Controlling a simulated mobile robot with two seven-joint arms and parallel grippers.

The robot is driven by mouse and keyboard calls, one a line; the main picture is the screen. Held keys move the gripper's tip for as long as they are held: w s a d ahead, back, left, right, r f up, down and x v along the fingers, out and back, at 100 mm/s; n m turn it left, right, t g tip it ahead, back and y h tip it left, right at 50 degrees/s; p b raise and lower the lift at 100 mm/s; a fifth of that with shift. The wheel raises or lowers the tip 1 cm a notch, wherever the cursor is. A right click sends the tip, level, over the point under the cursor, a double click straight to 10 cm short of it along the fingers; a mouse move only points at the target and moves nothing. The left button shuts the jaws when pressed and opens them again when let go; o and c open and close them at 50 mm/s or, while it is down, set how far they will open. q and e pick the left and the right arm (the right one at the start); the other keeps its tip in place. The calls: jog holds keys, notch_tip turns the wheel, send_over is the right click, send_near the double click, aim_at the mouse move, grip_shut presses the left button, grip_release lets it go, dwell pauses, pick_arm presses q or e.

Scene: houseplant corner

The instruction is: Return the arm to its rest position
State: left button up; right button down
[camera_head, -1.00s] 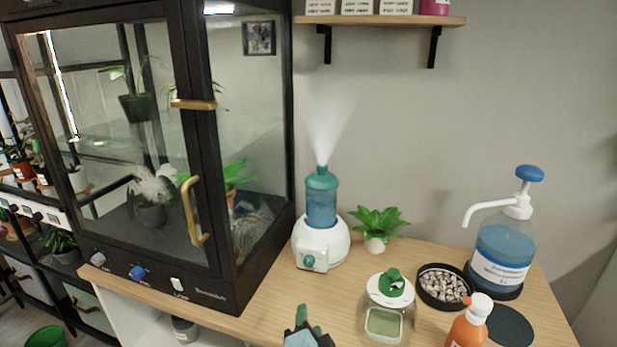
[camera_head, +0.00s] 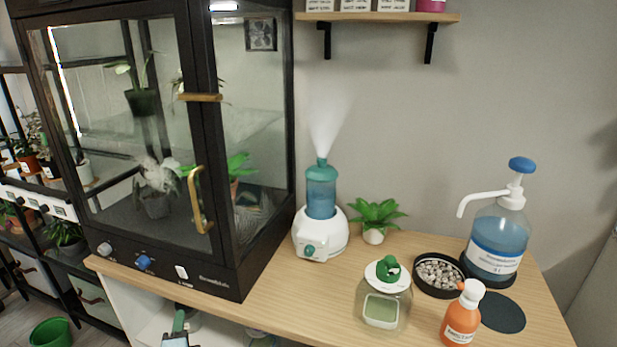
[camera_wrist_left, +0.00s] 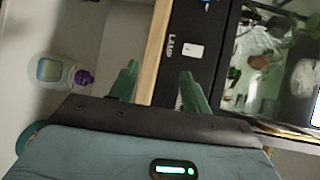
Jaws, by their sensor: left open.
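My left gripper (camera_head: 179,324) shows at the bottom edge of the head view, in front of the table's front edge and below the cabinet's corner. In the left wrist view its two green fingers (camera_wrist_left: 158,86) stand apart with nothing between them. The cabinet's base with a white switch lies beyond the fingertips there. Most of the left arm is out of the head view. My right gripper is in neither view.
The wooden table (camera_head: 270,312) holds a black-framed glass cabinet (camera_head: 232,285), a steaming humidifier (camera_head: 321,238), a small plant (camera_head: 376,216), a glass jar (camera_head: 383,297), a pebble dish (camera_head: 438,292), an orange bottle (camera_head: 462,318) and a blue pump bottle (camera_head: 497,245). A purple-capped bottle (camera_wrist_left: 52,72) stands beside the gripper.

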pick_arm(q)
jog(key=a, duration=0.6)
jog(key=s+d+f+n+g+h, duration=0.1)
jog(key=s+f+g+h, duration=0.15)
jog(key=s+f, duration=0.6)
jog(key=s+d+f+n+g+h, duration=0.1)
jog(key=s+f+n+g, duration=0.2)
jog(key=s, duration=1.1)
jog(key=s+d+f+g+h, duration=0.1)
jog(key=s+f+g, duration=0.1)
jog(key=s+f, duration=0.7)
jog(key=s+d+r+n+g+h, duration=0.1)
jog(key=s+r+n+g+h, duration=0.2)
jog(key=s, duration=1.4)
jog(key=d+n+t, duration=0.2)
jog(key=d+n, duration=0.5)
jog(key=d, duration=0.4)
jog(key=w+r+t+p, duration=0.2)
jog(key=w+r+p, duration=0.4)
jog(key=r, duration=0.4)
jog(key=shift+w+a+r+m+y+p, duration=0.2)
jog(key=shift+a+m+y+p, duration=0.2)
jog(key=shift+p, duration=0.5)
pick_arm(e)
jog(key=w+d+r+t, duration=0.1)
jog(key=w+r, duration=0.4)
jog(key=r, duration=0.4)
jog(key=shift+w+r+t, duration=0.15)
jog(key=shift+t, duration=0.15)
